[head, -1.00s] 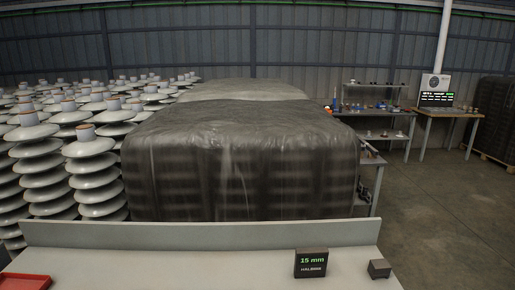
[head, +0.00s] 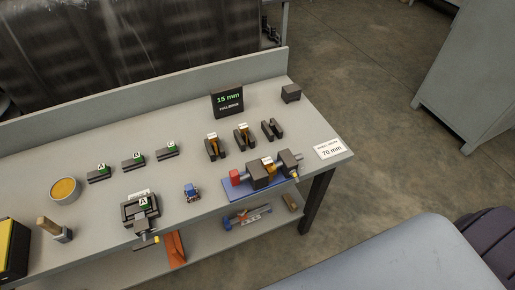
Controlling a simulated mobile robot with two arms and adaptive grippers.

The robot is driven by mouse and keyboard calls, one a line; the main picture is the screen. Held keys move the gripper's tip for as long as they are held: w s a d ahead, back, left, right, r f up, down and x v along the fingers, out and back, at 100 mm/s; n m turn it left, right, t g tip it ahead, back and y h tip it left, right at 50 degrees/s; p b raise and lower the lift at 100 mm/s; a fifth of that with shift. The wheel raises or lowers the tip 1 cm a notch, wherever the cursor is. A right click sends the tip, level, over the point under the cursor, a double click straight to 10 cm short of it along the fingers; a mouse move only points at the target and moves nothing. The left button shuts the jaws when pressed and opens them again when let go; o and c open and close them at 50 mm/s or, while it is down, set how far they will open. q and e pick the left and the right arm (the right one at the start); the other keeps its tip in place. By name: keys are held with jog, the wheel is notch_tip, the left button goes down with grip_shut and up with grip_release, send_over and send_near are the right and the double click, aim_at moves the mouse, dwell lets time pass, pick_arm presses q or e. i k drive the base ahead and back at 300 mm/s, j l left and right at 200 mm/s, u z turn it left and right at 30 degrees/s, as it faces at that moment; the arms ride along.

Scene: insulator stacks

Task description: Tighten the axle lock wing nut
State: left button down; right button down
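A fixture with dark blocks on a bar (head: 258,172) sits on a blue base plate (head: 232,192) at the right front of the grey workbench (head: 110,205). It has a red end piece (head: 234,176) at its left, an orange-tan piece (head: 267,162) between the blocks and a small yellow part (head: 294,177) at its right front. I cannot make out which part is the axle lock wing nut; it is too small to tell. Neither of my grippers is in view.
Behind the fixture stand dark holders (head: 214,146), a 15 mm display (head: 227,102) and a 70 mm card (head: 329,149). A clamp block marked A (head: 141,207), a blue part (head: 191,192) and a round tin (head: 65,190) lie left. Open floor (head: 370,90) and a grey cabinet (head: 470,75) are right.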

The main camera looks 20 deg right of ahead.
aim_at(293, 172)
jog(key=l+z, duration=0.15)
jog(key=z, duration=0.3)
jog(key=l+z, duration=0.1)
jog(key=z, duration=0.4)
jog(key=i, duration=0.05)
